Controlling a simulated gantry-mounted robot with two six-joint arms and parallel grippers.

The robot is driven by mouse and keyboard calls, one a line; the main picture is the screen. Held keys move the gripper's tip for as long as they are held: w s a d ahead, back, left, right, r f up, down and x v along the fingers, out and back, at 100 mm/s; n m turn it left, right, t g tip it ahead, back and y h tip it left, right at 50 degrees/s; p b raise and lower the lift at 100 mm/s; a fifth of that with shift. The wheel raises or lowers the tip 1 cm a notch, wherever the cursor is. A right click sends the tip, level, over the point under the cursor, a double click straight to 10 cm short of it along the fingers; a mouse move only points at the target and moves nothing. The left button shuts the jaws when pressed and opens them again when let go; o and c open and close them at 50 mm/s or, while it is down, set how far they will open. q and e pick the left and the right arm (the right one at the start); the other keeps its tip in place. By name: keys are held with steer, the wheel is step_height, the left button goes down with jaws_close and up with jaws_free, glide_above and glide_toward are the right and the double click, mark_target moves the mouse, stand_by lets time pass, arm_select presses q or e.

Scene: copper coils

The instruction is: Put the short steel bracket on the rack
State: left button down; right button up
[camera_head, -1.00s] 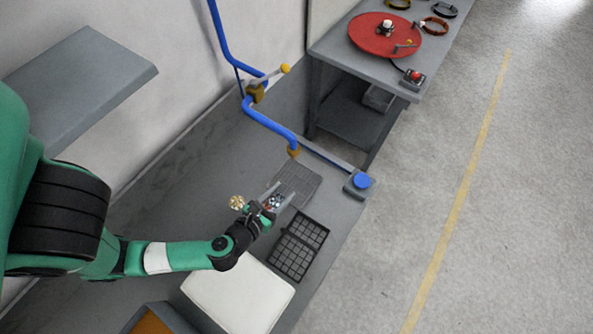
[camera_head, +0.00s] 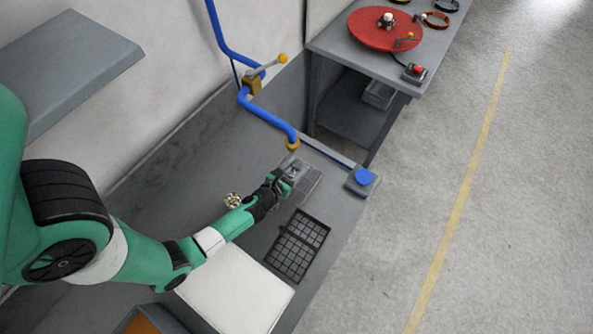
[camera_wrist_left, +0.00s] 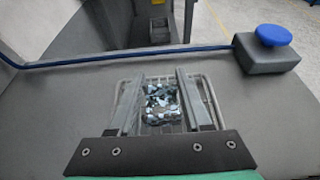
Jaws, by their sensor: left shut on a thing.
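My left gripper (camera_head: 293,172) reaches over the wire rack (camera_head: 312,185) at the far end of the grey bench. In the left wrist view its two fingers (camera_wrist_left: 162,103) are shut on the short steel bracket (camera_wrist_left: 160,104), a shiny, mottled piece between them. The rack's wires (camera_wrist_left: 208,92) show around and beneath the fingers. I cannot tell whether the bracket touches the rack. My right gripper is not in view.
A blue button on a grey box (camera_head: 362,180) stands right of the rack. A blue pipe (camera_head: 265,116) with a yellow-tipped lever rises behind. A black compartment tray (camera_head: 297,246), a white pad (camera_head: 235,290) and a small brass-coloured part (camera_head: 233,200) lie nearer.

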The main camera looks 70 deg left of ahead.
arm_select(q)
step_height(320, 180, down, 2)
steer(key=shift+f+b, duration=0.2)
steer(key=shift+b, duration=0.2)
steer(key=shift+s+r, duration=0.1)
steer(key=shift+r, duration=0.1)
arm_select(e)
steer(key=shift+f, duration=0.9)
arm_select(q)
steer(key=shift+f, duration=0.15)
steer(key=shift+c, duration=1.7)
jaws_free()
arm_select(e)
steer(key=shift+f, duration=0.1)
